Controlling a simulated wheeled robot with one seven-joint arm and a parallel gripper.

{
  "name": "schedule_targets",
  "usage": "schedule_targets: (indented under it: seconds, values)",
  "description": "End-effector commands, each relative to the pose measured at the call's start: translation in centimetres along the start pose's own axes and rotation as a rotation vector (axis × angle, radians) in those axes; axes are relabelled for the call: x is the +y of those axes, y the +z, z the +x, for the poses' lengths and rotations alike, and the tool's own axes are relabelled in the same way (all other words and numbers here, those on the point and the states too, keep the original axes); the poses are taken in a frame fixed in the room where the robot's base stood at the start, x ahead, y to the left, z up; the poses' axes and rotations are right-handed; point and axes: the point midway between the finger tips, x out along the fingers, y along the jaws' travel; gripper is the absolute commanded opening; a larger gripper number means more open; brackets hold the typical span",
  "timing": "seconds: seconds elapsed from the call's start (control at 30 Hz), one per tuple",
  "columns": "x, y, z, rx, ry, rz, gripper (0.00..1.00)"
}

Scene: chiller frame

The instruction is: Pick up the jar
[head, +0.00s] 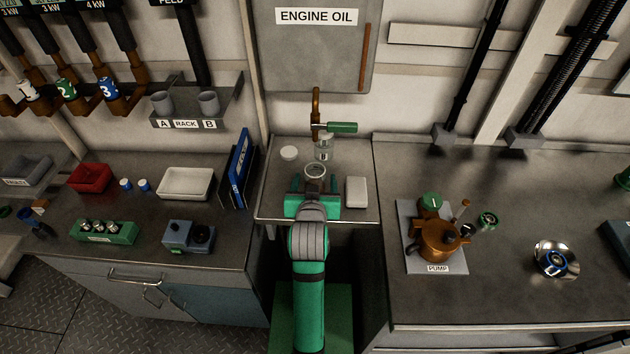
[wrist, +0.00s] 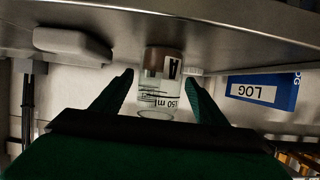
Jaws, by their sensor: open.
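A clear glass jar (wrist: 163,68) with a black "A" and a volume mark stands on the small middle counter. The wrist view shows it upside down, between the fingertips in the picture, with clear gaps on both sides. In the head view its round open rim (head: 315,170) shows just beyond my gripper (head: 315,182), which hides its lower part. My gripper is open and empty, its two green fingers (wrist: 159,77) apart. I cannot tell how deep the jar sits between them. A second clear glass vessel (head: 324,149) stands behind, below the tap.
A brown tap with a green handle (head: 341,127) hangs over the back of the counter (head: 270,205). A white round disc (head: 289,153) lies left of the jar and a pale block (head: 356,192) right. Blue binders (head: 239,165) stand left; a copper pump (head: 437,238) is on the right bench.

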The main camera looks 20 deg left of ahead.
Motion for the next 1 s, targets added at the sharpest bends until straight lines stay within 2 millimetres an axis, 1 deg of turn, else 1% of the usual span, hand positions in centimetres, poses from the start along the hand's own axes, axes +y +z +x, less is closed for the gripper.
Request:
schedule_targets:
  seconds: [0.1,0.3,0.37,0.4,0.5,0.53,0.57,0.83,1.0]
  values:
    - [0.01,0.04,0.53,-0.001,0.000,0.000,0.67]
    - [0.01,0.04,0.54,-0.001,0.000,0.000,0.67]
    - [0.01,0.04,0.53,-0.001,0.000,0.000,0.52]
    - [0.01,0.04,0.53,-0.001,0.000,0.000,0.43]
    - [0.01,0.04,0.53,-0.001,0.000,0.000,0.20]
    - [0.01,0.04,0.52,-0.001,0.000,0.000,0.20]
    - [0.01,0.01,0.52,0.000,0.000,0.000,0.16]
    - [0.02,-0.13,0.46,0.001,0.000,0.000,0.16]
    - [0.06,-0.95,0.16,0.002,0.001,0.000,0.16]
